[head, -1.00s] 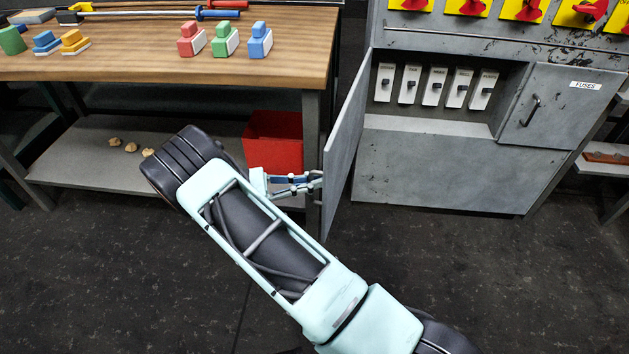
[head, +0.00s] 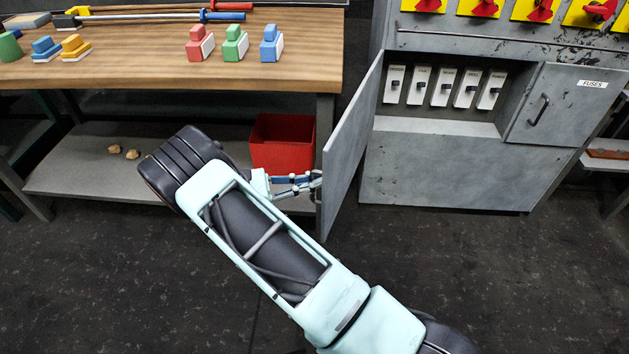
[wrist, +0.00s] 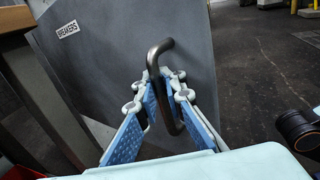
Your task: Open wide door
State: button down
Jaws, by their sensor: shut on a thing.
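The wide door (head: 350,148) is a grey metal panel hinged at the left side of the grey cabinet (head: 455,170). It stands swung out from the cabinet, showing the row of white breaker switches (head: 442,87) inside. In the wrist view the door's outer face (wrist: 115,65) carries a small white label (wrist: 67,29) and a dark bar handle (wrist: 163,85). My gripper (head: 312,186) is at the door's left face. In the wrist view my blue-padded fingers (wrist: 165,100) are shut around the bar handle, one on each side.
A workbench (head: 170,65) with coloured blocks stands left of the door, close to its free edge. A red bin (head: 283,145) sits on its lower shelf behind my gripper. A smaller shut door (head: 567,105), labelled FUSES, is on the right. The floor in front is clear.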

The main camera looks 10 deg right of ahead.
jog(key=shift+s+a+f, duration=0.1)
jog(key=shift+s+a, duration=0.05)
jog(key=shift+a, duration=0.1)
jog(key=c, duration=2.3)
grip_release()
jog(key=shift+o, duration=1.1)
jog(key=a, duration=1.2)
jog(key=shift+s, duration=0.25)
